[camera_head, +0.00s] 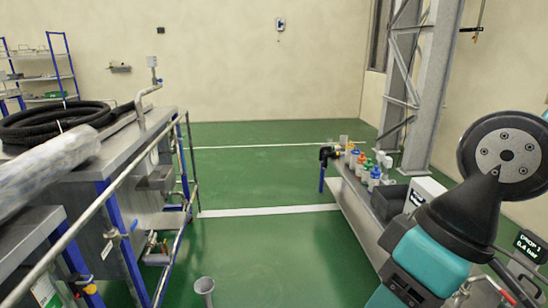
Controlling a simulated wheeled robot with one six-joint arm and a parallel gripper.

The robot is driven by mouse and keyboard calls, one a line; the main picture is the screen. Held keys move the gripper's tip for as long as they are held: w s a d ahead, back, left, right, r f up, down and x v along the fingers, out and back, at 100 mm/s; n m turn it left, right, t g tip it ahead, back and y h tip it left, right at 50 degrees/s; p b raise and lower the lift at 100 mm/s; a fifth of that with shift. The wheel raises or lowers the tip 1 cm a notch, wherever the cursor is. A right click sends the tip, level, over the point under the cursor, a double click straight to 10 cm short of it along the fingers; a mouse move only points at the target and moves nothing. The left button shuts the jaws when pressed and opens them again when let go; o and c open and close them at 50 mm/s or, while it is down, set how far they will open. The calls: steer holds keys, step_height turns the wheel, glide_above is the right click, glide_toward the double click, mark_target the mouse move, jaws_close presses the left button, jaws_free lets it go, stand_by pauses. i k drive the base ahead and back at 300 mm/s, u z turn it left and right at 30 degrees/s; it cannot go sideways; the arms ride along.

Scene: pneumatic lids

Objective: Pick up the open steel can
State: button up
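No thing shows clearly enough to be named the open steel can for certain. A grey cylinder with an open top (204,287) stands at the bottom middle, low against the green floor; its lower part is cut off by the frame edge. A small grey upright piece (343,141) is at the far end of the right bench, too small to make out. My arm, teal and black with a round grey plate, fills the lower right. My gripper is not in view.
The right bench (345,197) holds several small pieces with coloured tops (364,166) and a white box (425,188). A steel bench with a railing (92,223) and black hose (55,119) stands left. Green floor (250,240) between them is mostly clear. A steel column (432,90) rises behind.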

mark_target(344, 141)
steer(key=i, duration=4.1)
steer(key=z, duration=0.95)
steer(key=k, duration=0.65)
steer(key=u, duration=0.65)
steer(key=i, duration=1.15)
steer(key=u, duration=0.65)
steer(key=i, duration=1.4)
steer(key=z, duration=0.85)
steer(key=i, duration=0.95)
steer(key=z, duration=0.9)
